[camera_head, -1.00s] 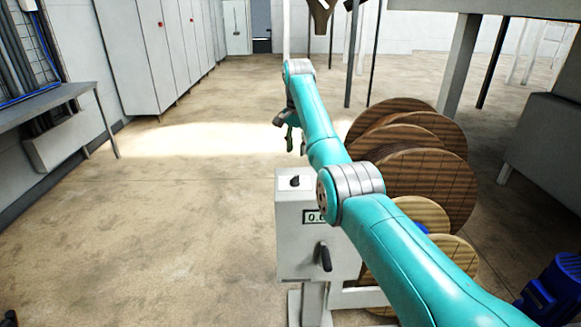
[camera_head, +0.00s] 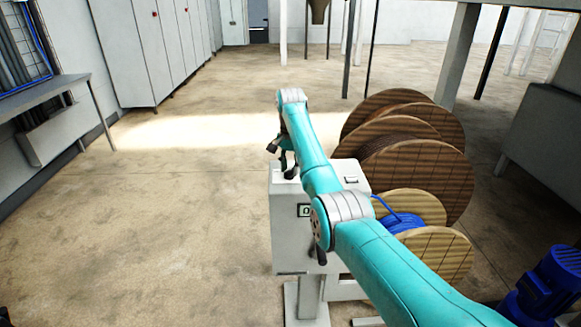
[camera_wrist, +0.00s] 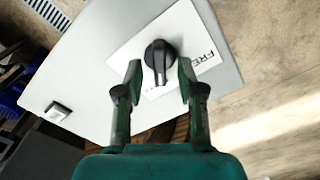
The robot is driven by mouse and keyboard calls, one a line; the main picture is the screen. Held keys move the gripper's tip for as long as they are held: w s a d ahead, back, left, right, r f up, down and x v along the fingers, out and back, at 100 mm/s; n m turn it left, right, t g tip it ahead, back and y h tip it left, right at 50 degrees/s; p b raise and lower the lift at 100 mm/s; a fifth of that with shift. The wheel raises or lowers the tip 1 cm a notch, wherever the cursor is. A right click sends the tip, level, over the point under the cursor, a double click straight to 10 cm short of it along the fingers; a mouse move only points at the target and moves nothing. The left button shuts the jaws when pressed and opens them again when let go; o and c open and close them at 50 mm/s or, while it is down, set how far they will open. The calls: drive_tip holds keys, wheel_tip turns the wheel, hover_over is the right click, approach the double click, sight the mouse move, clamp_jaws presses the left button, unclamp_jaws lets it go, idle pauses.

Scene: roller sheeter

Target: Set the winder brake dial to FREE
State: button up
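The winder brake dial (camera_wrist: 160,58) is a black knob on a white label plate (camera_wrist: 125,58) in the wrist view. The letters "FRE" (camera_wrist: 208,56) show on the plate, right of the knob; the rest of the word is hidden by my right finger. My gripper (camera_wrist: 160,74) is open, with one green finger on each side of the knob and gaps visible between. I cannot tell how far down the fingertips reach or exactly where the knob points. In the head view my gripper (camera_head: 283,158) hangs over the top of the grey control box (camera_head: 287,235).
The box front carries a digital readout (camera_head: 305,211), partly behind my arm. Large wooden reels (camera_head: 420,170) and a reel of blue cable (camera_head: 402,222) stand right of the box. A blue motor (camera_head: 548,285) is at lower right. The floor to the left is open.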

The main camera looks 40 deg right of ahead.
clamp_jaws()
drive_tip(key=shift+n, duration=0.4)
drive_tip(key=n, duration=0.2)
drive_tip(key=shift+n, duration=0.4)
drive_tip(key=n, duration=0.3)
drive_tip(key=shift+w+a+n, duration=0.1)
drive_tip(key=shift+n, duration=0.2)
drive_tip(key=n, duration=0.6)
drive_tip(key=shift+a+n, duration=0.15)
drive_tip(key=shift+n, duration=0.15)
